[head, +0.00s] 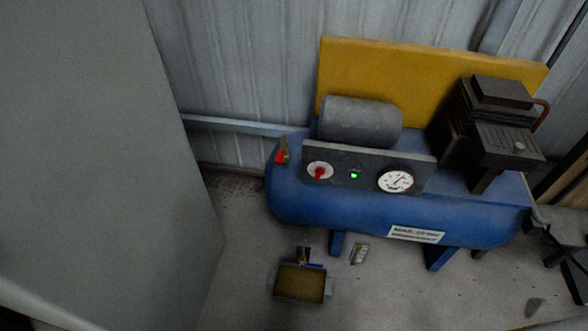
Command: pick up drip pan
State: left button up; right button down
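The drip pan (300,284) is a small, shallow rectangular tray with a brownish inside and grey side tabs. It rests on the concrete floor in front of the blue compressor tank, low in the middle of the head view. A small dark fitting with a blue part (305,258) is at the pan's back edge; I cannot tell whether it touches the pan. Neither of my grippers shows in the head view.
The blue air compressor (340,205) stands on legs behind the pan, with a gauge panel and yellow guard (400,75). A small can-like item (359,253) is on the floor right of the pan. A large grey panel (100,150) blocks the left. Floor right of the pan is mostly clear.

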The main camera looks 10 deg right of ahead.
aim_at(309, 285)
jog(key=k+l, duration=0.2)
jog(key=k, duration=0.15)
jog(key=k+l, duration=0.2)
jog(key=i+l, duration=0.15)
jog(key=i, duration=0.15)
jog(key=i+l+u, duration=0.7)
jog(key=i, duration=0.2)
jog(key=u, duration=1.55)
